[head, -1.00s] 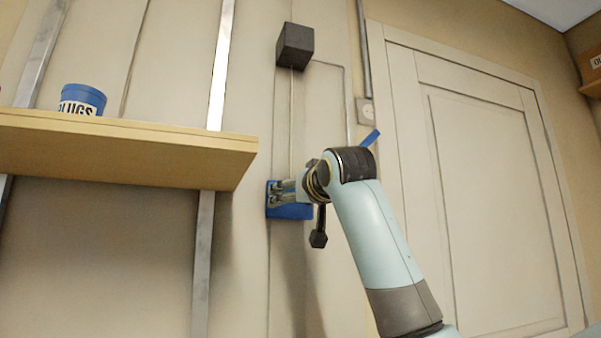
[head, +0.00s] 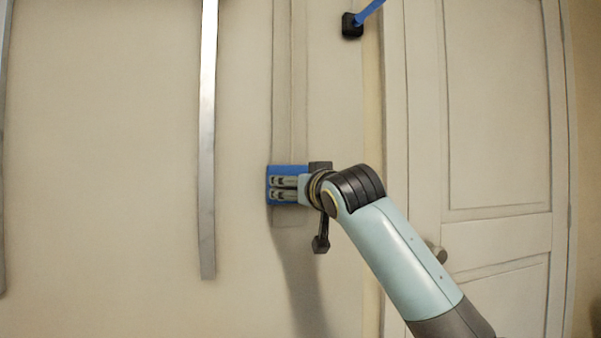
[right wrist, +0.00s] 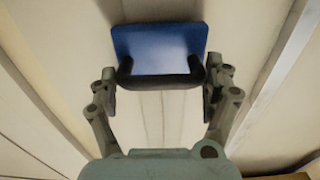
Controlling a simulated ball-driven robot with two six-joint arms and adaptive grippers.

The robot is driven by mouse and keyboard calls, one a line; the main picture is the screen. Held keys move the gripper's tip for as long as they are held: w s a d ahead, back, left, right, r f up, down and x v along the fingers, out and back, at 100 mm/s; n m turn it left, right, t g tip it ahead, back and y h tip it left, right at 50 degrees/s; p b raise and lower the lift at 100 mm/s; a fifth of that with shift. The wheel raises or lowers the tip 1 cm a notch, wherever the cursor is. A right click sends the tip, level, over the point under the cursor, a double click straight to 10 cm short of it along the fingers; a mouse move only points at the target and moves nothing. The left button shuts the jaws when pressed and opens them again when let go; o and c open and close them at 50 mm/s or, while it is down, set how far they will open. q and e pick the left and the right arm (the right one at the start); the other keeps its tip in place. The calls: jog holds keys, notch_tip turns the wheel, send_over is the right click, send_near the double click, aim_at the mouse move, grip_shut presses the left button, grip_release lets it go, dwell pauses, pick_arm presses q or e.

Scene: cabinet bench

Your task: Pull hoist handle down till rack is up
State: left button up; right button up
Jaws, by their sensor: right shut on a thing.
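The hoist handle (head: 289,169) is a blue block on a pale vertical track on the wall. In the right wrist view the handle (right wrist: 160,45) shows as a blue plate with a dark bar along its near edge. My right gripper (head: 284,188) is at the handle, coming from the right. In the right wrist view its two fingers (right wrist: 161,82) stand at either end of the dark bar, shut on the handle. The rack is out of view. My left gripper is not in view.
A metal rail (head: 207,140) runs down the wall left of the handle. A panelled door (head: 497,110) with a round knob (head: 437,251) is at the right. A black mount (head: 351,25) with a blue lever (head: 369,10) is above. The wall below the handle is clear.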

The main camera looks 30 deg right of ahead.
jog(key=shift+f, duration=0.5)
jog(key=o, duration=1.2)
jog(key=shift+o, duration=1.1)
jog(key=shift+w, duration=0.15)
jog(key=shift+r, duration=0.1)
jog(key=v, duration=1.2)
